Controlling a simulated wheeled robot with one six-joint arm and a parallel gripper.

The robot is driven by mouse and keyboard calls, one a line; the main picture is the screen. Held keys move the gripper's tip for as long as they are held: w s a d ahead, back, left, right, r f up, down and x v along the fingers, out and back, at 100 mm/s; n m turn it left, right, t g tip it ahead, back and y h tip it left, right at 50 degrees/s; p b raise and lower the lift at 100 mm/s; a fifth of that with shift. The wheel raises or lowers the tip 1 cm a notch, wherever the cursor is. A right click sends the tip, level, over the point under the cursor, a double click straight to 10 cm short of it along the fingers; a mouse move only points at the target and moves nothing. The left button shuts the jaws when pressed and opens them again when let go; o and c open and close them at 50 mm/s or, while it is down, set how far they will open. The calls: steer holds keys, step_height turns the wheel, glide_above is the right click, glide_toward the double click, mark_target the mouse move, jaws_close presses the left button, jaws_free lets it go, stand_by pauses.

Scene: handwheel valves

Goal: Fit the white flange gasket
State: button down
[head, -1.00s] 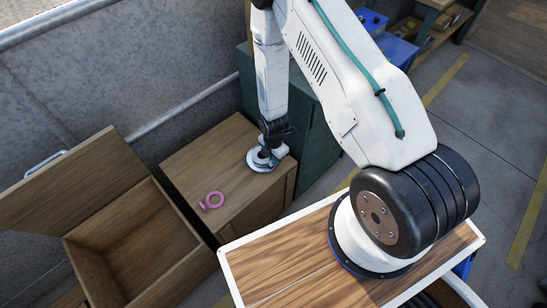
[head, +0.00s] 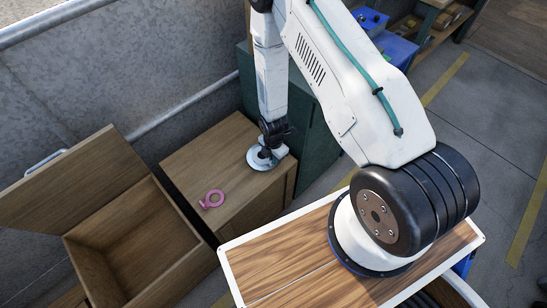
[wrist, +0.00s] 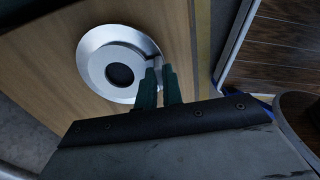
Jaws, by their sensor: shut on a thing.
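A white ring, which looks like the gasket (wrist: 99,72), lies over a wider silvery round flange (wrist: 88,48) in the wrist view, around a dark centre hole. In the head view the pale flange (head: 255,164) sits on top of a wooden cabinet. My gripper (wrist: 160,70) is at the right side of the ring, its dark green fingers shut on the gasket's edge or tab. The head view shows my gripper (head: 268,148) above the flange, partly covering it. The ring looks roughly centred on the flange; whether it lies fully flat I cannot tell.
A pink ring with a tab (head: 212,199) lies on the cabinet top (head: 192,160), left of and nearer than the flange. An open wooden box (head: 150,245) with a raised lid stands at left. A dark green cabinet (head: 318,125) stands behind at right.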

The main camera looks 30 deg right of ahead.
steer(key=c, duration=1.5)
jaws_free()
steer(key=shift+f, duration=0.1)
steer(key=shift+o, duration=0.2)
steer(key=shift+r, duration=2.55)
step_height(320, 180, up, 8)
steer(key=shift+f, duration=0.1)
